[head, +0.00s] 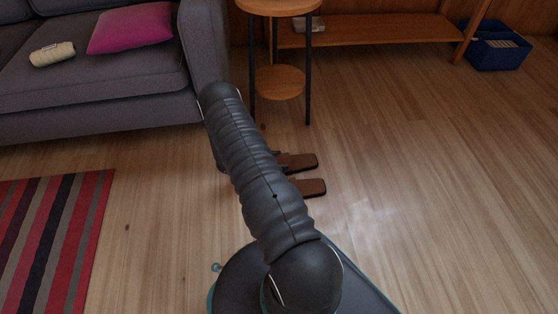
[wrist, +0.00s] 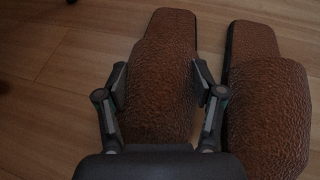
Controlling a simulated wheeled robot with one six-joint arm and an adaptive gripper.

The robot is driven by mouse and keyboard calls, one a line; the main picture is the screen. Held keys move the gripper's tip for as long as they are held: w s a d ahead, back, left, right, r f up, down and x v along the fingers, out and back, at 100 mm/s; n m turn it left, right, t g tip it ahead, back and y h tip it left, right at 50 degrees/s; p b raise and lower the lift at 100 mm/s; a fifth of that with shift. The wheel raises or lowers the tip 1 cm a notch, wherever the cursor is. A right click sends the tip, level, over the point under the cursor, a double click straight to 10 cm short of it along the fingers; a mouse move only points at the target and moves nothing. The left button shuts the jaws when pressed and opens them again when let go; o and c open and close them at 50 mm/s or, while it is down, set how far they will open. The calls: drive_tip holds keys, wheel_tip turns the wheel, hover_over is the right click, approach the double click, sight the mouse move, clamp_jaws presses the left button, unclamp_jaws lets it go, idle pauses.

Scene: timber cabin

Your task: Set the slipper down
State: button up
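Two brown leather-textured slippers with dark soles lie side by side on the wooden floor. In the wrist view, the left slipper (wrist: 160,95) is between the fingers of my gripper (wrist: 160,80), one finger close along each side. I cannot tell whether the fingers press on it or stand just clear. It looks flat and level with the floor. The right slipper (wrist: 262,110) is just beyond the right finger. In the head view, the toe ends of the slippers (head: 302,162) (head: 312,188) show to the right of my arm, which hides the rest and my gripper.
A small round side table (head: 279,84) with dark legs stands behind the slippers. A grey sofa (head: 100,95) with a pink cushion (head: 131,28) is at the left, by a striped rug (head: 52,240). A blue box (head: 495,50) is far right. The floor at right is clear.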

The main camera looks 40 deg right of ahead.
drive_tip(key=shift+o, duration=0.3)
drive_tip(key=shift+r, duration=0.1)
drive_tip(key=p+v, duration=0.1)
drive_tip(key=v, duration=1.1)
drive_tip(key=s+a+r+m+t+y, duration=0.1)
drive_tip(key=s+a+r+m+y, duration=0.15)
drive_tip(key=r, duration=0.85)
drive_tip(key=s+a+r+m+y, duration=0.1)
drive_tip(key=a+r+m+y, duration=0.15)
drive_tip(key=r, duration=0.75)
drive_tip(key=s+a+r+m+t+y, duration=0.1)
drive_tip(key=a+r+m, duration=0.25)
drive_tip(key=r, duration=0.75)
drive_tip(key=s+a+r+m+t+y, duration=0.3)
drive_tip(key=s+a+r, duration=0.3)
drive_tip(key=s+r, duration=0.2)
drive_tip(key=s+a+r+m+t+y, duration=0.3)
drive_tip(key=s+a+r, duration=0.3)
drive_tip(key=s, duration=0.6)
drive_tip(key=shift+s+r+t+y, duration=0.25)
drive_tip(key=shift+r+t+y, duration=0.15)
drive_tip(key=shift+r+t, duration=0.5)
drive_tip(key=shift+a+r+m, duration=0.1)
drive_tip(key=shift+a+m, duration=0.05)
drive_tip(key=shift+m, duration=0.1)
wheel_tip(320, 180, up, 9)
drive_tip(key=p, duration=0.9)
drive_tip(key=shift+r, duration=0.15)
